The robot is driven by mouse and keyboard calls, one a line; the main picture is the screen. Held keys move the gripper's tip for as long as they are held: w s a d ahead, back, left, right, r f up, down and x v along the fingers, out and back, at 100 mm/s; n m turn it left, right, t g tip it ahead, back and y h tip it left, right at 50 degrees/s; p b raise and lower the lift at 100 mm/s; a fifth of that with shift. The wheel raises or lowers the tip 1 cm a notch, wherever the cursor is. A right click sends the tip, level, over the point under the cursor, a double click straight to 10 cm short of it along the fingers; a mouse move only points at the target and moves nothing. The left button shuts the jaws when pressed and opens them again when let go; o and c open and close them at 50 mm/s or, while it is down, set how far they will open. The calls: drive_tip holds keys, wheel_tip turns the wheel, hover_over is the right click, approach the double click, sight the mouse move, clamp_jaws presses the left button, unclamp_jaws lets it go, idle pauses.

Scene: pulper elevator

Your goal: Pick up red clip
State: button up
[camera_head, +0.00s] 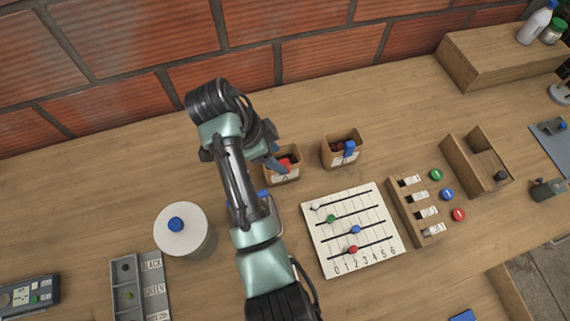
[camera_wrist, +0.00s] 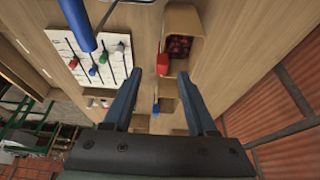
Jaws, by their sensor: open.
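The red clip (camera_head: 285,162) sits on the rim of a small wooden box (camera_head: 290,178) in the head view, right beside my gripper (camera_head: 272,150). In the wrist view the red clip (camera_wrist: 163,64) stands at the left edge of the box (camera_wrist: 197,22), which holds dark red pieces. My gripper (camera_wrist: 157,76) is open and empty. The red clip appears between the fingertips in that picture, toward the far side; I cannot tell the exact depth gap. My arm and fingers partly hide the box in the head view.
A second box (camera_head: 340,161) with a blue clip (camera_head: 349,147) stands to the right. A white slider board (camera_head: 318,236) and a wooden button rack (camera_head: 404,215) are nearby. A white round container (camera_head: 173,243) stands left of my arm. A blue rod (camera_wrist: 77,22) shows close in the wrist view.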

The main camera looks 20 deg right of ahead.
sight(284, 162)
drive_tip(key=shift+p+x, duration=0.55)
drive_tip(key=shift+x, duration=2.2)
drive_tip(key=shift+w, duration=0.1)
clamp_jaws()
